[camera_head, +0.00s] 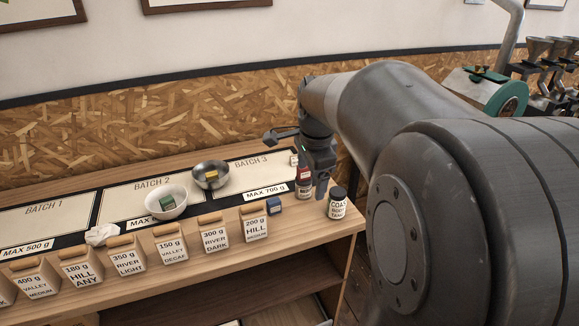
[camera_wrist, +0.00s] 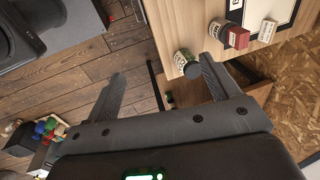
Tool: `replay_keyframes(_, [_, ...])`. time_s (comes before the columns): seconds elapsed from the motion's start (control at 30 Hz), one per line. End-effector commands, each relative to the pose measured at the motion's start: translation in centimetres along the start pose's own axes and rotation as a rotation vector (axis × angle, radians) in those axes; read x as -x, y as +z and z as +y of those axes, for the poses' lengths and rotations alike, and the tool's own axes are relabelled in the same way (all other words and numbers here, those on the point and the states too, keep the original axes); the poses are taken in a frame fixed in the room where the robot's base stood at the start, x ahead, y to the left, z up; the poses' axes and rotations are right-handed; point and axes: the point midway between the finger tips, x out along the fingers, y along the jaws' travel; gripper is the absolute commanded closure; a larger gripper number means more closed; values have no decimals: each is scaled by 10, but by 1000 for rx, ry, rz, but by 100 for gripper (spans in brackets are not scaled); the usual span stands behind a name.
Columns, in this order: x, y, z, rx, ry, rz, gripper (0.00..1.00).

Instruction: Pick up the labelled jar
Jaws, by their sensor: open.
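The labelled jar (camera_head: 337,206) is a small jar with a dark lid and a white label with black print, partly legible. It stands upright near the right end of the wooden counter. It also shows in the wrist view (camera_wrist: 183,56), with its lid toward the camera, close to the right finger. My gripper (camera_wrist: 161,85) is open and empty, its fingers spread wide. In the head view my gripper (camera_head: 318,183) hangs just left of the jar; its fingers are only partly clear there.
The counter's front edge (camera_head: 300,248) is near the jar.

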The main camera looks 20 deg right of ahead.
Motion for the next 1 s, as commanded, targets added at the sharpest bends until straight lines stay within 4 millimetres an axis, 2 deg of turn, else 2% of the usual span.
replay_keyframes(0.03, [-11,-14,-11,-108,26,-1,19])
replay_keyframes(0.2, [-45,-56,-41,-487,94,10,19])
replay_keyframes(0.4, [-88,-105,-64,-891,165,42,19])
replay_keyframes(0.5, [-104,-122,-70,-1032,188,58,19])
replay_keyframes(0.7, [-122,-137,-73,-1161,208,76,19])
replay_keyframes(1.0, [-165,-136,-64,-1167,210,77,19])
